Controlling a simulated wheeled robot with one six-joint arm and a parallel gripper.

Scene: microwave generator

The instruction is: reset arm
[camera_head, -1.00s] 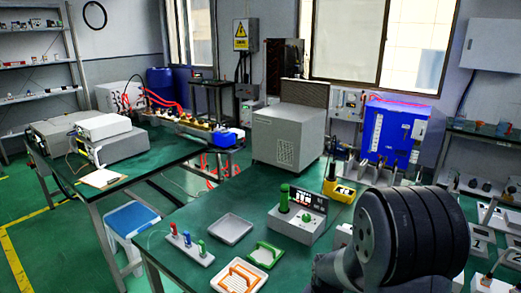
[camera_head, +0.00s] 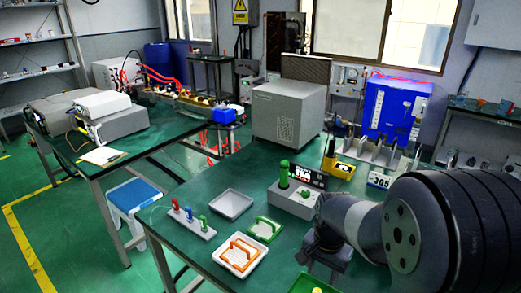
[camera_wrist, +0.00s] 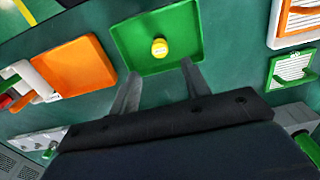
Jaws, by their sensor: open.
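My arm's dark, rounded links fill the lower right of the head view. The wrist end, with my gripper (camera_head: 322,262), is above the front part of the green table (camera_head: 188,215); its fingers are hard to make out there. In the wrist view my gripper (camera_wrist: 160,70) is open, with two grey fingers spread and nothing between them. Just beyond the fingertips lies a green tray (camera_wrist: 130,45) with a small round yellow object (camera_wrist: 159,48) on it. The gripper looks apart from both.
A grey cabinet (camera_head: 287,116) stands behind.

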